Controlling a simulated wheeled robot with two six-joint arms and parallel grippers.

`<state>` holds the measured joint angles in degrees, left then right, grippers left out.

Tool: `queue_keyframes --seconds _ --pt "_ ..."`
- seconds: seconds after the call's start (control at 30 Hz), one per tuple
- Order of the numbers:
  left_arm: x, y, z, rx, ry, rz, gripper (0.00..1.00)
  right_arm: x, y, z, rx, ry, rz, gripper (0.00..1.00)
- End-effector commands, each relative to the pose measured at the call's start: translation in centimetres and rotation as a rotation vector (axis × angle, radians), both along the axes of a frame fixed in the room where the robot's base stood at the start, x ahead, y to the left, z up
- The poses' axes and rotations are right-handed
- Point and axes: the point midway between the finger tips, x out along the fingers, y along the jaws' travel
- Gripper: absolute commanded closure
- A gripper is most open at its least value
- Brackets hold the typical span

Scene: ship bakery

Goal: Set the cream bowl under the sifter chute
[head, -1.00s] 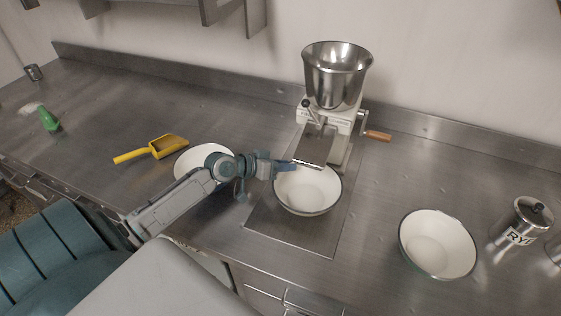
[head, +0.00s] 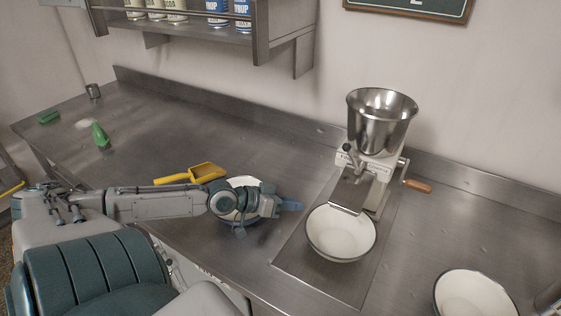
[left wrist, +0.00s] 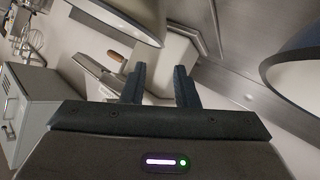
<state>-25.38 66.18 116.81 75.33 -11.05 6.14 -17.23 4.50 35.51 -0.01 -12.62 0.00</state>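A cream bowl (head: 340,234) with a dark rim sits upright on the plate in front of the sifter (head: 370,160), with the chute (head: 350,192) reaching over its back edge. My left gripper (head: 291,205) is just left of this bowl, apart from it. In the left wrist view the left gripper's fingers (left wrist: 158,85) stand apart with nothing between them. A second pale bowl (head: 243,182) is partly hidden behind my left wrist. A third bowl (head: 473,296) stands at the lower right, cut by the frame. My right gripper is not in view.
A yellow scoop (head: 205,172) lies behind my left forearm. Green items, including a green-handled tool (head: 99,134), lie far left. The sifter's crank handle (head: 417,186) sticks out to the right. A shelf (head: 220,35) hangs on the wall. The counter left of the sifter's back is clear.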

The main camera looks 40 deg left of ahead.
Motion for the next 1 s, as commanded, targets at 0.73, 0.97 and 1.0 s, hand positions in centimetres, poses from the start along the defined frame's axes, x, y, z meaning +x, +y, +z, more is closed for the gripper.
queue_keyframes --seconds 0.73,0.97,1.0 --pt "-2.4 1.3 1.1 0.000 -0.001 0.001 0.73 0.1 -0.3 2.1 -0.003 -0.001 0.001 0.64" --pt "-2.4 1.3 1.1 0.001 0.000 0.000 0.73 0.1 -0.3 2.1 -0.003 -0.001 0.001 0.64" --pt "-2.4 1.3 1.1 0.001 0.000 0.000 0.73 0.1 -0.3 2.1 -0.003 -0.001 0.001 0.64"
